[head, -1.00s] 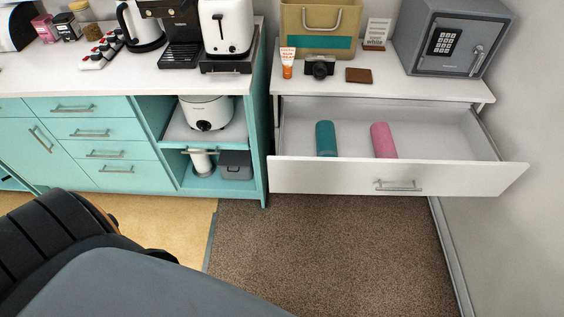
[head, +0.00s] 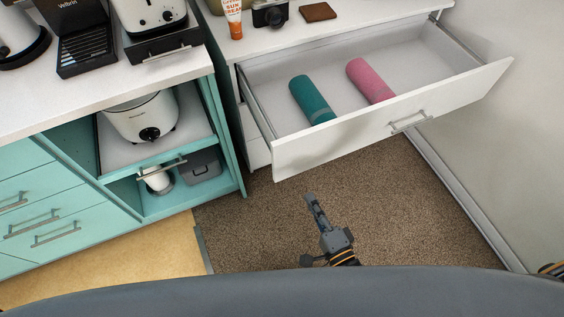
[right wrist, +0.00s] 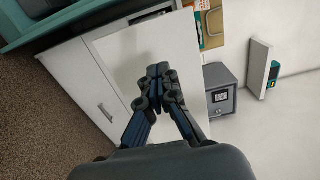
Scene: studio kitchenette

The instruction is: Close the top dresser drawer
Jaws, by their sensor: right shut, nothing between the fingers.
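The white top dresser drawer (head: 330,148) is pulled well out in the head view, with a metal handle (head: 410,122) on its front. Inside it lie a teal roll (head: 311,98) and a pink roll (head: 370,80). My right gripper (head: 312,203) is shut and empty, over the carpet on the near side of the drawer front and apart from it. In the right wrist view, the shut fingers (right wrist: 158,72) point towards a white panel, apparently the drawer front (right wrist: 128,50); whether they touch it cannot be told there. My left gripper is not in view.
The dresser top holds a sunscreen tube (head: 233,18), a camera (head: 270,13) and a brown wallet (head: 318,11). A teal cabinet with a rice cooker (head: 142,118) stands left. A wall (head: 500,150) closes the right. Carpet (head: 260,220) is clear in front. A safe (right wrist: 220,90) shows in the wrist view.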

